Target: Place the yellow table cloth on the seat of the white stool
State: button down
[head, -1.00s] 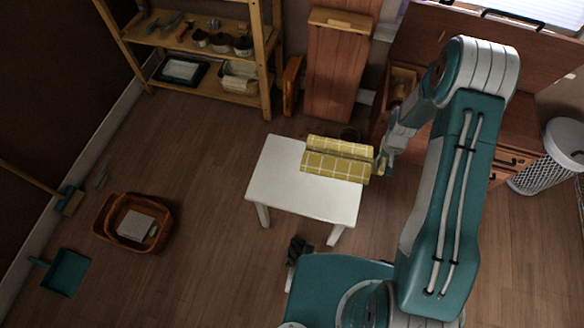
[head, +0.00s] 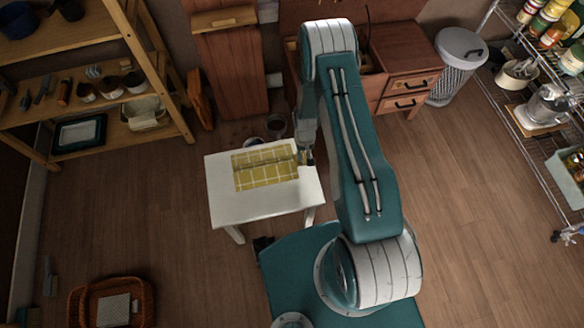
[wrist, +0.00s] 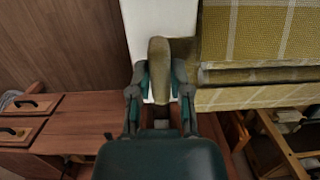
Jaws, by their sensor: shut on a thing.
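The yellow table cloth (head: 264,166), folded and checked with pale lines, is over the seat of the white stool (head: 240,210) in the head view. Its outline falls within the seat. I cannot tell whether it rests fully on the seat or is held slightly above it. My gripper (head: 305,157) is at the cloth's right end, over the seat's right side. In the wrist view, my gripper (wrist: 159,82) is shut on a narrow olive-yellow fold of the cloth. The rest of the cloth (wrist: 255,35) spreads to the right, and the white seat (wrist: 160,15) shows behind the fingers.
A wooden shelf (head: 95,75) stands at the left and a wooden drawer unit (head: 400,85) behind my arm. A mesh bin (head: 458,65) and a wire rack (head: 540,120) are at the right. A basket (head: 110,300) is on the floor at lower left.

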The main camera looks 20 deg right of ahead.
aim_at(295, 161)
jog(key=a+f, duration=0.1)
jog(key=f, duration=0.1)
jog(key=a+f, duration=0.1)
jog(key=a, duration=0.1)
jog(key=shift+s+a+f, duration=0.1)
jog(key=shift+f, duration=0.25)
jog(key=f, duration=0.3)
jog(key=shift+s+a+f, duration=0.1)
jog(key=shift+a+f, duration=0.1)
jog(key=shift+f, duration=0.2)
jog(key=shift+a+f, duration=0.2)
jog(key=c, duration=0.6)
grip_release()
jog(key=shift+d, duration=0.1)
